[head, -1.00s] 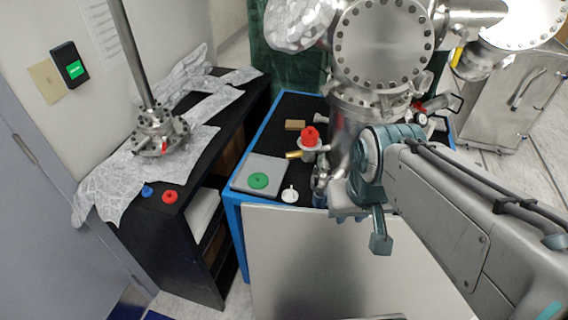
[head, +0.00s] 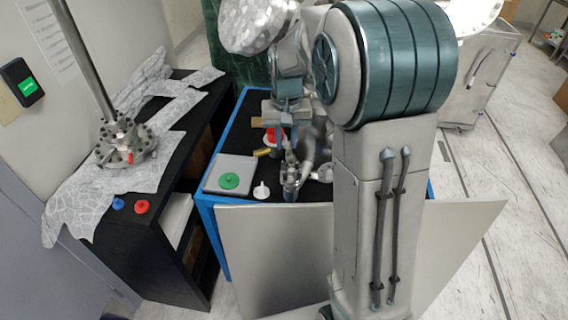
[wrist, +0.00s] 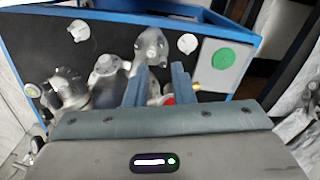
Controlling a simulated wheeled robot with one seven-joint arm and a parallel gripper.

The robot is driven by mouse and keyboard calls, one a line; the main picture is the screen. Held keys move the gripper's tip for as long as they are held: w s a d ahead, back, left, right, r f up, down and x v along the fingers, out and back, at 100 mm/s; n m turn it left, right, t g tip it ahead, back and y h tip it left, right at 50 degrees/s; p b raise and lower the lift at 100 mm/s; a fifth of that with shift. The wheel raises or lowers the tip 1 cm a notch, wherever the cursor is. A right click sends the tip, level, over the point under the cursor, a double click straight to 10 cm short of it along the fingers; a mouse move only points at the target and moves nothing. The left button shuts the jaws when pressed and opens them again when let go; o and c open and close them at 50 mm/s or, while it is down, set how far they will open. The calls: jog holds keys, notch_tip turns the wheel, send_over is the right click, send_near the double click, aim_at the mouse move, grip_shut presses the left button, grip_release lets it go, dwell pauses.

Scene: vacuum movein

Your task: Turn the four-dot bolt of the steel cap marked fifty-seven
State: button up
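No cap with a readable fifty-seven or countable bolt dots shows in either view. The large steel chamber with bolted flanges is mostly hidden behind my arm in the head view. Several steel fittings lie on the blue-edged table in the wrist view: one with a flange (wrist: 151,44), one rounder (wrist: 105,66) and one at the left (wrist: 69,88), all blurred. My gripper (wrist: 160,68) is open, its two fingers apart with nothing visibly held. In the head view it hangs over the table near a red knob (head: 270,136), whose red also shows low between the fingers in the wrist view.
A grey plate (head: 215,172) with a green disc (head: 229,181) and a white knob (head: 261,191) sit on the blue-edged table (head: 207,200). The black bench (head: 165,208) at left carries a steel flange on a rod (head: 127,146), a blue knob (head: 118,204) and a red knob (head: 141,206).

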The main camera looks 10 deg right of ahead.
aim_at(285, 173)
jog(key=f, duration=0.4)
jog(key=f+p, duration=0.1)
jog(key=f, duration=0.3)
jog(key=w+f, duration=0.1)
jog(key=f, duration=0.3)
jog(key=shift+f+p, duration=0.3)
jog(key=shift+f, duration=0.05)
grip_shut()
